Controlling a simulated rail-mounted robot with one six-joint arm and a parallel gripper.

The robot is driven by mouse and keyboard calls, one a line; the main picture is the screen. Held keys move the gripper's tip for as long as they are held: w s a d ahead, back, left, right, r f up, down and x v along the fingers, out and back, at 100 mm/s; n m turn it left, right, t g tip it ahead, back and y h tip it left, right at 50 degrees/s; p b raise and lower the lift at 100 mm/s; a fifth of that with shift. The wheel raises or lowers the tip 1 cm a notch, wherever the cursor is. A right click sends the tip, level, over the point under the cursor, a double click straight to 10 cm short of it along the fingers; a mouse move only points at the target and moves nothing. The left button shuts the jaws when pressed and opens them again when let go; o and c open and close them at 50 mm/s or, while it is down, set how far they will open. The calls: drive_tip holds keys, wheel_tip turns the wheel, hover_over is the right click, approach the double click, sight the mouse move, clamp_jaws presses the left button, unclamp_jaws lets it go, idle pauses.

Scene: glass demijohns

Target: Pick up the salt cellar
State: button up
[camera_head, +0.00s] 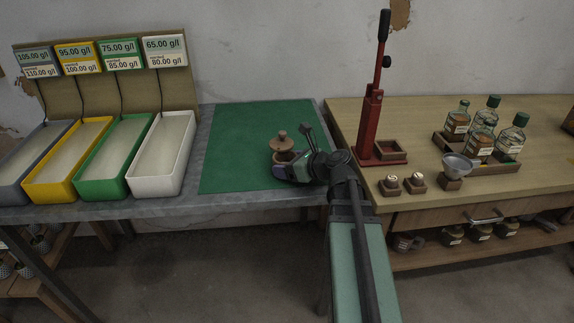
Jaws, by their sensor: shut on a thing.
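The salt cellar (281,142), a small brown wooden pot with a wide knobbed lid, is on or just above the green mat (236,150). I cannot tell whether its base touches the mat. My gripper (285,160) comes in from the right and is shut on the salt cellar. The dark gripper body hides the cellar's lower part.
Four open bins, including a white one (134,168), stand at the left under concentration signs. On the right wooden bench are a red lever press (371,125), two small wooden blocks, a funnel (457,164) and a tray of glass bottles. The mat's left side is clear.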

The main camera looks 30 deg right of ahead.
wheel_tip(320, 180, up, 20)
drive_tip(key=p, duration=1.9)
drive_tip(key=shift+p, duration=0.35)
